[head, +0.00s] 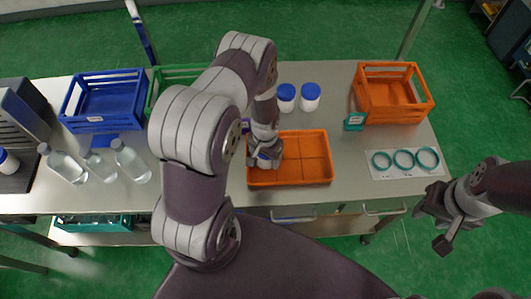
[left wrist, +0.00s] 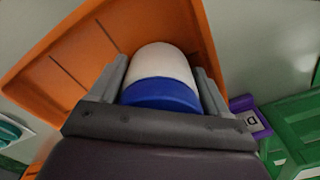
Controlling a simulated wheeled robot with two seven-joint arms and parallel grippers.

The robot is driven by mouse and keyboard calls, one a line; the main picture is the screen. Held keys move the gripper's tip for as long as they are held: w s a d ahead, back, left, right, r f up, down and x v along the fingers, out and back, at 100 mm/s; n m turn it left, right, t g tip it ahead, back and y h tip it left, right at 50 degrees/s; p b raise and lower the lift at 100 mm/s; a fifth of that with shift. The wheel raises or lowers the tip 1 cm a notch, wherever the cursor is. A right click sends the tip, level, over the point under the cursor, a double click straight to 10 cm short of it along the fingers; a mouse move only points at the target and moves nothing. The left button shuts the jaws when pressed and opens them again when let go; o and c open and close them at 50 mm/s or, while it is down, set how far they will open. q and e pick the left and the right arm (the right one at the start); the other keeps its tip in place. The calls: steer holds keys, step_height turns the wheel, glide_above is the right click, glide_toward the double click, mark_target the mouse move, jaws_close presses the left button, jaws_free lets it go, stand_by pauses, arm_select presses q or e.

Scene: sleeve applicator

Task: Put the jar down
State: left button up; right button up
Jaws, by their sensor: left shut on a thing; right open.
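My left gripper (head: 265,158) is over the left part of the orange tray (head: 318,176) on the table. In the left wrist view my left gripper (left wrist: 165,90) is shut on a white jar with a blue lid (left wrist: 158,64). The jar lies between its two fingers, with the orange tray (left wrist: 62,62) behind it. I cannot tell whether the jar touches the tray floor. In the head view my arm and gripper mostly hide the held jar. My right gripper (head: 440,225) is open and empty, off the table's front right.
Two blue-lidded white jars (head: 298,98) stand behind the tray. An orange crate (head: 395,92), a teal block (head: 354,122) and teal rings (head: 404,159) are on the right. A blue crate (head: 103,100), a green crate (head: 178,75) and clear bottles (head: 130,162) are on the left.

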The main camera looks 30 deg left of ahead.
arm_select(q)
steer(key=shift+w+f, duration=0.1)
steer(key=shift+f, duration=0.1)
steer(key=o, duration=0.9)
steer(key=shift+o, duration=0.2)
steer(key=shift+r, duration=0.1)
